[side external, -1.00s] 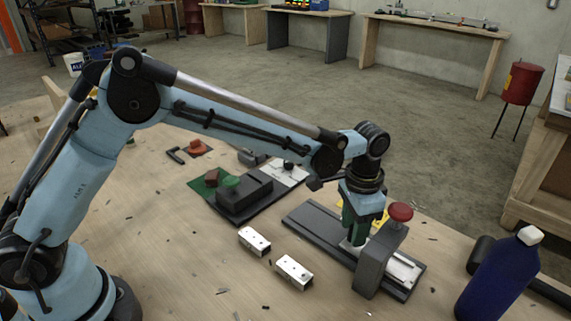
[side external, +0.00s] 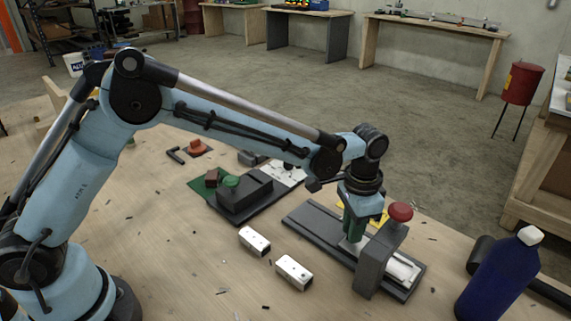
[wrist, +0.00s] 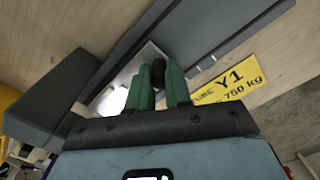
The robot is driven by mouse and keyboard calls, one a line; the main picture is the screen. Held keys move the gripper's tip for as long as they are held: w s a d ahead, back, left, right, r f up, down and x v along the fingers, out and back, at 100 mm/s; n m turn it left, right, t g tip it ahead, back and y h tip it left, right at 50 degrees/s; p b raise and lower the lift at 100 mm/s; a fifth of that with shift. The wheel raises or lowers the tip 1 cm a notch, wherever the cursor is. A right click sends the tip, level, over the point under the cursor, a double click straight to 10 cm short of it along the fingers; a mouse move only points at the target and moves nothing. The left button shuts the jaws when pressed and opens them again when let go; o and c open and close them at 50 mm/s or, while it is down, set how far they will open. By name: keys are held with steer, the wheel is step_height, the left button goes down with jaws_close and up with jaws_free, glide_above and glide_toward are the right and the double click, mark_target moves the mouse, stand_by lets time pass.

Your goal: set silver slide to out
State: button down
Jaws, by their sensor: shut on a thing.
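The silver slide (side external: 404,269) is a pale metal strip lying along a long dark grey base (side external: 312,220). A grey upright block with a red knob (side external: 400,212) stands over the base and hides part of the slide. My gripper (side external: 350,244) points down on the left of this block, its green fingers low over the slide. In the wrist view, the fingers (wrist: 158,92) are closed around a small dark knob (wrist: 158,72), with the bright metal slide (wrist: 112,100) beside it. The fingers hide where the knob joins the slide.
Two white blocks (side external: 254,241) (side external: 293,272) lie in front of the base. A blue bottle (side external: 500,275) stands at the right. A yellow label (wrist: 232,84) lies near the base.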

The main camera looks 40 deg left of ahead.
steer(key=a, duration=1.4)
steer(key=shift+a, duration=0.1)
steer(key=c, duration=1.1)
jaws_free()
steer(key=shift+o, duration=0.2)
step_height(320, 180, up, 12)
steer(key=shift+r, duration=0.1)
steer(key=s+a+n+t, duration=0.3)
steer(key=s, duration=0.5)
steer(key=s+a+n+t, duration=0.3)
steer(key=s+t, duration=0.1)
steer(key=s, duration=0.4)
steer(key=shift+f+n, duration=0.4)
